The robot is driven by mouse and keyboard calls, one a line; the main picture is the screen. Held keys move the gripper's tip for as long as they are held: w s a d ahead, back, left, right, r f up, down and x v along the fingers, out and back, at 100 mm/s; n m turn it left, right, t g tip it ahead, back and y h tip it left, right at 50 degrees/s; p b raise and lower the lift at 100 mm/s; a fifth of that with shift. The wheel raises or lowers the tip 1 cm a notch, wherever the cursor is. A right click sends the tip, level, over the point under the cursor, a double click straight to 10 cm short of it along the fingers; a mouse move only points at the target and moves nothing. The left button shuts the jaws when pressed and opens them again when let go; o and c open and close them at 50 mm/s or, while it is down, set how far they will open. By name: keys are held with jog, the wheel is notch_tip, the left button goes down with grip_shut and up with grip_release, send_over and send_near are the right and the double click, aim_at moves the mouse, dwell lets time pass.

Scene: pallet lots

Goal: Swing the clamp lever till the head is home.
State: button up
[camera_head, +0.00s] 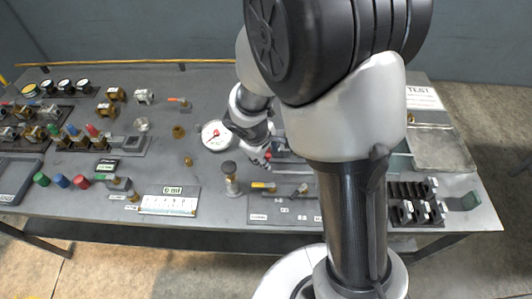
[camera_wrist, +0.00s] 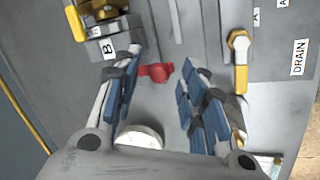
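My gripper (camera_wrist: 163,62) is open in the wrist view, its two blue-padded fingers apart. A small red grip (camera_wrist: 157,71) shows between the fingertips, nearer the left one; I cannot tell whether they touch. It may be the end of the clamp lever. Red also shows beside my gripper (camera_head: 256,150) in the camera_head view. The rest of the lever and the clamp head cannot be made out; my arm covers part of that area in the camera_head view.
A block marked B (camera_wrist: 108,46) stands beside the left finger. A yellow-handled valve (camera_wrist: 239,62) is right of the fingers, near a DRAIN label (camera_wrist: 299,57). A white dial gauge (camera_head: 214,135) stands left of my gripper. Several fittings crowd the bench (camera_head: 220,85).

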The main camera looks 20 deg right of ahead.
jog(key=shift+c, duration=0.5)
grip_shut()
dwell(0.3)
